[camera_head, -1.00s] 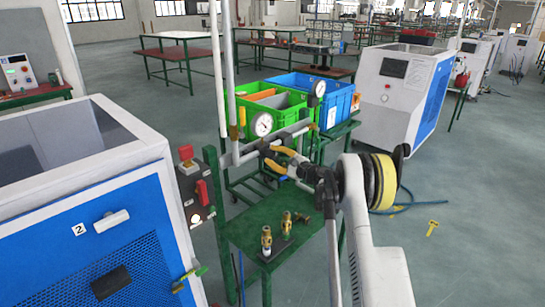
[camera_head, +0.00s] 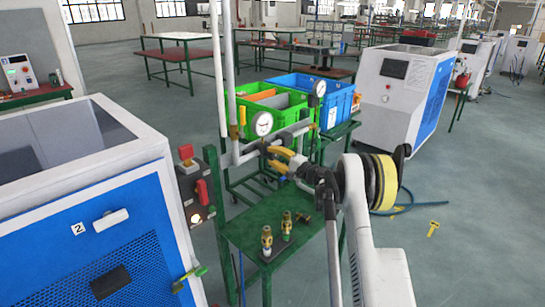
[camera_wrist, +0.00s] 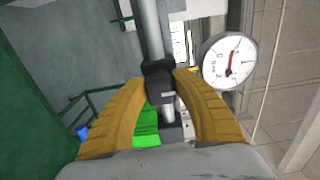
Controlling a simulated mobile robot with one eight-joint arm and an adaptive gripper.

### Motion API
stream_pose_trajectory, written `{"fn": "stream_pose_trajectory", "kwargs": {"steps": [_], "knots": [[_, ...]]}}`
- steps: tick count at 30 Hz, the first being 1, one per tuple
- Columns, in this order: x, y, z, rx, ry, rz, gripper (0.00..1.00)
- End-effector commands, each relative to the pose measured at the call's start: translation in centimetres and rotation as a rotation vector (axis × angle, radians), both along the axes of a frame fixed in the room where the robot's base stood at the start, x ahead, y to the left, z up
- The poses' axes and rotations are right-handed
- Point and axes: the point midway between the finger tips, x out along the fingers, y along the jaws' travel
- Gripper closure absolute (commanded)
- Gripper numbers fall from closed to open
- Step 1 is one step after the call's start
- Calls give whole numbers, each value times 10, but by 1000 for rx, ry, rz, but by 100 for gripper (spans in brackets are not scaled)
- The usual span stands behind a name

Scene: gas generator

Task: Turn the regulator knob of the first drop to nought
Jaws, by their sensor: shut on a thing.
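The dark regulator knob (camera_wrist: 160,88) sits on the grey pipe of the first drop, between my yellow fingers in the wrist view. My gripper (camera_wrist: 161,78) is shut on it, with a fingertip at each side. In the head view my gripper (camera_head: 271,157) is at the pipework, just below the round white pressure gauge (camera_head: 263,123), and mostly hides the knob. The gauge also shows right of the fingers in the wrist view (camera_wrist: 229,61). Its reading is too small to tell for sure.
A second gauge (camera_head: 320,88) stands on the drop further right. Below is a green bench (camera_head: 255,232) with brass fittings (camera_head: 267,240). A red-button switch box (camera_head: 195,185) is at its left. Green (camera_head: 242,88) and blue (camera_head: 340,100) crates stand behind.

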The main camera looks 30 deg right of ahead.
Motion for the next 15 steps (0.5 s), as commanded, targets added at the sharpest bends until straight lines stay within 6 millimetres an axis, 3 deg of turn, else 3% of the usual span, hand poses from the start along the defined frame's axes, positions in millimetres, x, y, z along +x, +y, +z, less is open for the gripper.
{"fn": "stream_pose_trajectory", "kwargs": {"steps": [12,13,15], "knots": [[1,0,1,-6,-3,0,97],[1,0,1,-6,-3,0,64],[1,0,1,-6,-3,0,44]]}}
